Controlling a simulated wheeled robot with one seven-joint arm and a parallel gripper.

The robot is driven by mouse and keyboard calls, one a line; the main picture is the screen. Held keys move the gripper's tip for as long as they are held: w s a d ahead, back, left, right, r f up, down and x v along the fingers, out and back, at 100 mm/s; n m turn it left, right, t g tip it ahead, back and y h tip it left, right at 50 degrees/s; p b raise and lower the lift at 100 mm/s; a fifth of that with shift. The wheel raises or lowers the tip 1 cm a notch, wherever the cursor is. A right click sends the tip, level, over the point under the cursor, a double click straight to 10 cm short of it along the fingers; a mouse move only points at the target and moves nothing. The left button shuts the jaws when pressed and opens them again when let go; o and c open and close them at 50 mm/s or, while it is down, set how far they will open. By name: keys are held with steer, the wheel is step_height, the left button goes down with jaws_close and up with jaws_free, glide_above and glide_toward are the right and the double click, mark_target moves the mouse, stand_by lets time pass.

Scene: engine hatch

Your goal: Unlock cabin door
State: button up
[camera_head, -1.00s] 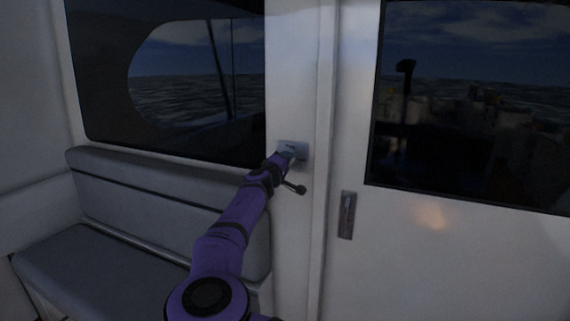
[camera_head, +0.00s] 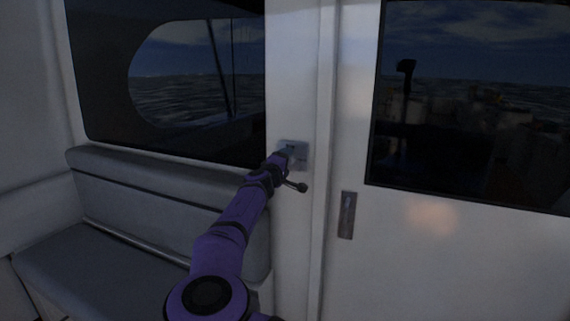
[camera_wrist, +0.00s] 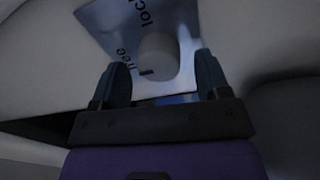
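The cabin door (camera_head: 430,255) is white with a dark window and stands shut at the right. A metal lock plate (camera_head: 297,148) is on the white panel left of the door. In the wrist view the plate (camera_wrist: 105,17) bears the words "lock" and "free". A round pale knob (camera_wrist: 158,52) stands out from its middle. My gripper (camera_wrist: 163,70) is open, with one finger on each side of the knob and a visible gap to it. In the head view my gripper (camera_head: 287,158) partly covers the plate, and the knob cannot be made out.
A recessed door handle (camera_head: 347,215) is on the door, right of and below the lock plate. A grey padded bench (camera_head: 100,275) runs along the left under a window (camera_head: 190,75). The door's face is clear.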

steer(key=v, duration=1)
steer(key=shift+s, duration=0.35)
steer(key=shift+a, duration=0.1)
